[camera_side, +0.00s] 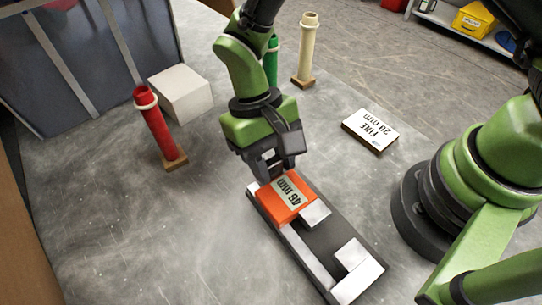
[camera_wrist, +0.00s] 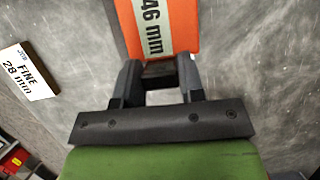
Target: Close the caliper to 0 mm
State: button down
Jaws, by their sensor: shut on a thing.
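The caliper lies on the grey table in the side view. It has a dark base (camera_side: 318,238), a white fixed jaw (camera_side: 357,272) at its near end and an orange slider (camera_side: 286,198) marked "46 mm" toward its far end. A white jaw (camera_side: 315,213) sits beside the slider, with a clear gap between the two jaws. My gripper (camera_side: 275,172) is at the slider's far end. In the wrist view its fingers (camera_wrist: 160,78) are on either side of a dark piece at the end of the orange slider (camera_wrist: 160,30), and shut on it.
A white "FINE 28 mm" block (camera_side: 370,131) lies right of the caliper. A red post (camera_side: 154,124), a white cube (camera_side: 182,94), a green post (camera_side: 271,62) and a cream post (camera_side: 305,52) stand farther back. The table left of the caliper is clear.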

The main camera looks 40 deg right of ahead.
aim_at(297, 203)
jog(key=s, duration=0.5)
jog(key=shift+a, duration=0.2)
jog(key=c, duration=0.7)
grip_release()
jog(key=shift+r, duration=0.1)
jog(key=v, duration=1)
jog(key=shift+w, duration=0.1)
